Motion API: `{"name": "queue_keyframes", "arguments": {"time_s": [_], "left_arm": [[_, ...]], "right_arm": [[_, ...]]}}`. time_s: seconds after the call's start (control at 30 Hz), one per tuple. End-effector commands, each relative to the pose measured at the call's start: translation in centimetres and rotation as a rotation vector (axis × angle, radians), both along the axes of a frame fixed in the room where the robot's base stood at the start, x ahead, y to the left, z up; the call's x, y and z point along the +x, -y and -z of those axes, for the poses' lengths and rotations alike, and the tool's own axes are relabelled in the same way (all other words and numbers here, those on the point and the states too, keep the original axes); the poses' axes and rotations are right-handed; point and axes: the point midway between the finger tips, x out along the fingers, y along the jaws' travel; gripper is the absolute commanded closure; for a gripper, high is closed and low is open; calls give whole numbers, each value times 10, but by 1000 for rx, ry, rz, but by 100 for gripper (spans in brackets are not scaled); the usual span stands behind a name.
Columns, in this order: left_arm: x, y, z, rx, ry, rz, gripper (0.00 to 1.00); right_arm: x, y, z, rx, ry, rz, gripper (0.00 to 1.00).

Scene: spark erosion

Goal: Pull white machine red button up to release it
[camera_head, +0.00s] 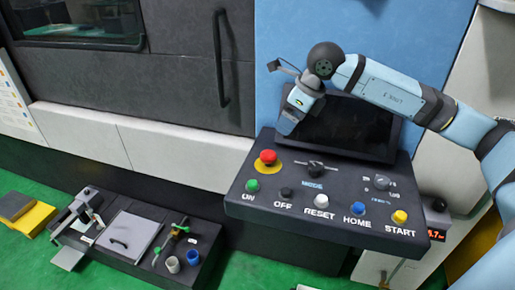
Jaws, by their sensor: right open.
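The red button (268,156) is a mushroom-shaped knob on a yellow disc, at the upper left of the dark control panel (330,222). My right gripper (287,124) hangs above and slightly to the right of the red button, in front of the left edge of the screen. It is open and appears apart from the button, with nothing visible in it. Its fingertips are small and hard to make out. The button is fully visible. My left gripper is not in view.
The panel carries a green ON button (252,186), several other labelled buttons and a MODE switch (316,166). A dark screen (345,125) stands behind them. A low dark tray (120,262) with tools and cups is at lower left. A machine door handle (219,60) is at upper left.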

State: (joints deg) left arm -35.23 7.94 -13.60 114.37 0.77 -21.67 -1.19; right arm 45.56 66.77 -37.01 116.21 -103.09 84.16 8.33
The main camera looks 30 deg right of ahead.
Motion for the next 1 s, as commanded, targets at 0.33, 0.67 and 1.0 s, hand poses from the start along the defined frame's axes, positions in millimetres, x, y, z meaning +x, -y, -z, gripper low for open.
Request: {"name": "queue_keyframes", "arguments": {"time_s": [0.33,0.67,1.0], "left_arm": [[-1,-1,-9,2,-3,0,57],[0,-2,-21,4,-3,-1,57],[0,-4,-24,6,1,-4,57]], "right_arm": [[16,-9,44,-6,-4,3,24],[37,-22,104,-5,-3,2,24],[45,-26,126,-6,0,3,24]]}}
